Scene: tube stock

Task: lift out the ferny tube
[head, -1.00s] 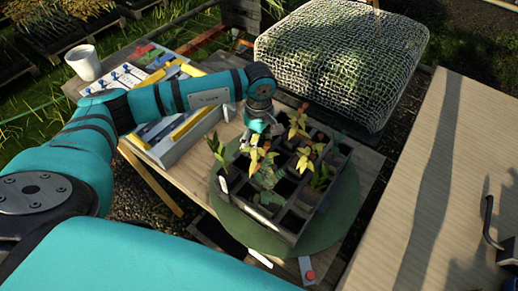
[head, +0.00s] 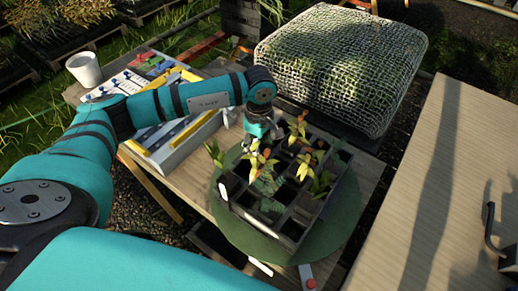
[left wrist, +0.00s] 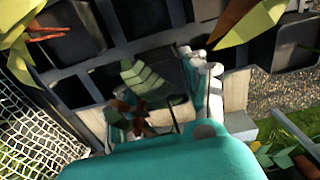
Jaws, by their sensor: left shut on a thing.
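A dark grey tube crate (head: 283,238) with several compartments sits on a round green mat (head: 345,220). My left gripper (head: 258,142) points down at the crate's back left corner. In the left wrist view its fingers (left wrist: 165,112) are closed around a dark tube with a pale green, fern-like leaf (left wrist: 142,80) and reddish-brown bits at its base. The fingers hide most of that tube, and I cannot tell how far it stands in its compartment. Other ferny leaves (head: 266,186) show at the crate's left front. My right gripper is not in view.
Yellow-leaved plants (head: 256,164) stand close to the left gripper, with more in the crate's middle. A net-covered block (head: 340,65) is behind. A tool tray (head: 185,140) and white mug (head: 85,68) are left. The wooden surface (head: 440,180) at right is mostly clear.

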